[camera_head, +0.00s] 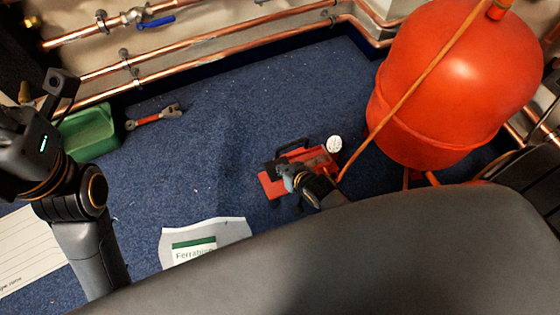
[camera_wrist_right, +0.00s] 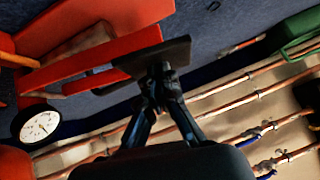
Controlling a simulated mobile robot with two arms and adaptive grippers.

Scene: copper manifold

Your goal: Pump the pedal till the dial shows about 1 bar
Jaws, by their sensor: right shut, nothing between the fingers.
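The red foot pump (camera_head: 327,158) lies on the blue carpet, with a dark pedal pad (camera_wrist_right: 150,57) on its red lever in the right wrist view. Its round white dial (camera_head: 334,144) sits at its far right end and also shows in the right wrist view (camera_wrist_right: 40,124); the reading is too small to tell. My right gripper (camera_head: 283,172) is shut and empty, its tips (camera_wrist_right: 160,72) at the pedal pad, seemingly against it. My left wrist (camera_head: 45,145) is at the left edge; its fingers cannot be made out.
A large red tank (camera_head: 450,80) stands at the right with a hose in front of it. Copper pipes (camera_head: 200,58) run along the wall. A green box (camera_head: 88,132), a red-handled tool (camera_head: 155,117) and a Ferrabio-like labelled sheet (camera_head: 195,246) lie on the carpet. The carpet's middle is clear.

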